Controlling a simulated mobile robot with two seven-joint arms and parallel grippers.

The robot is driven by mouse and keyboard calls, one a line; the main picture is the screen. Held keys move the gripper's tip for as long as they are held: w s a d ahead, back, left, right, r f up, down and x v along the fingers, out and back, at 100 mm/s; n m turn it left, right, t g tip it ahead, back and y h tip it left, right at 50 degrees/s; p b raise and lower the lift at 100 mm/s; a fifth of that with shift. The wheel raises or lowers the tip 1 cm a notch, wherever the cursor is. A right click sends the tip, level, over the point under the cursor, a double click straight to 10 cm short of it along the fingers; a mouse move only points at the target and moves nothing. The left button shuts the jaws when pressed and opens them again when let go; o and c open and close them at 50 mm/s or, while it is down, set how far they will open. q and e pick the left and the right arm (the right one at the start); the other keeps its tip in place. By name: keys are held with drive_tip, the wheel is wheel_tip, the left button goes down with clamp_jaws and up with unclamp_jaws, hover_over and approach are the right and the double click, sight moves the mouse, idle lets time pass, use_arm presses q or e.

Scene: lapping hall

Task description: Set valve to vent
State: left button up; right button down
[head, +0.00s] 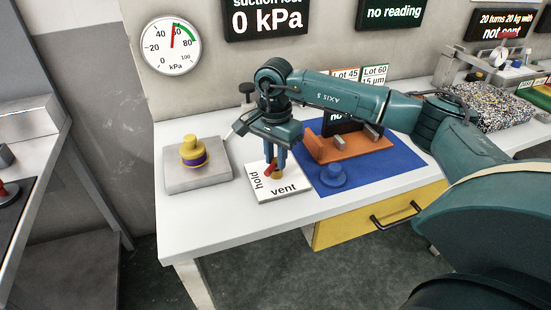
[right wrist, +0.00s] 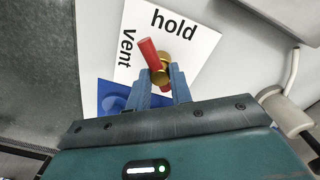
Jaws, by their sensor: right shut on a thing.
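The valve has a red lever (head: 269,170) on a brass hub and sits on a white plate (head: 295,194) marked "hold" and "vent". In the right wrist view the red lever (right wrist: 148,52) slants up and left, its far end between the two words. My right gripper (head: 276,167) points down over the plate and is shut on the valve handle. In the right wrist view its blue fingers (right wrist: 164,84) stand on both sides of the brass hub (right wrist: 162,76); they partly hide the near end of the lever. My left gripper is not in view.
A blue mat (head: 395,183) right of the plate bears a blue knobbed piece (head: 333,175) and an orange fixture (head: 330,152). A yellow and purple piece (head: 193,152) stands on a grey block (head: 177,182). The wall display (head: 266,19) reads 0 kPa. The table's front left is clear.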

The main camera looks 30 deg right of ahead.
drive_tip(key=shift+n, duration=0.5)
drive_tip(key=shift+n+b, duration=0.4)
drive_tip(key=shift+n, duration=1.4)
drive_tip(key=shift+n+b, duration=0.5)
drive_tip(key=shift+n, duration=0.7)
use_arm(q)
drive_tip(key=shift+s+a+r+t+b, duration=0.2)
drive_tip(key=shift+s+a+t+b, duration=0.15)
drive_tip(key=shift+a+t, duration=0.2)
use_arm(e)
drive_tip(key=shift+n, duration=1.3)
drive_tip(key=shift+r, duration=0.1)
drive_tip(key=c, duration=1.3)
unclamp_jaws()
drive_tip(key=shift+o, duration=0.2)
